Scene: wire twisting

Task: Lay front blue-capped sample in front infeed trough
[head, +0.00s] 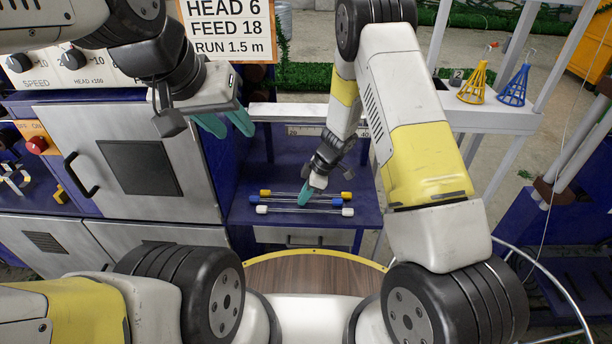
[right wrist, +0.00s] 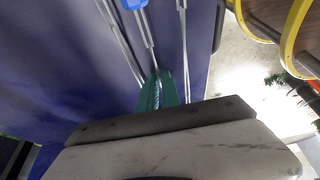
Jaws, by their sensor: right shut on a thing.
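The blue-capped sample (head: 337,202) is a thin rod with a blue cap at each end, in the middle of a row of rods on the blue table. My right gripper (head: 303,197) points down over the row and is shut on this rod. In the right wrist view, its teal fingers (right wrist: 157,92) close on the rod below the blue cap (right wrist: 132,3). The rod is at or just above the table; I cannot tell which. My left gripper (head: 225,124) is open and empty, left of the row by the cabinet. I cannot clearly identify the infeed trough.
A yellow-capped rod (head: 346,195) lies behind the blue-capped one and a white-capped rod (head: 348,211) in front, both close by. A pale rail (head: 290,112) runs behind the table. A grey cabinet (head: 125,160) stands left. The blue table (head: 285,170) is clear behind the rods.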

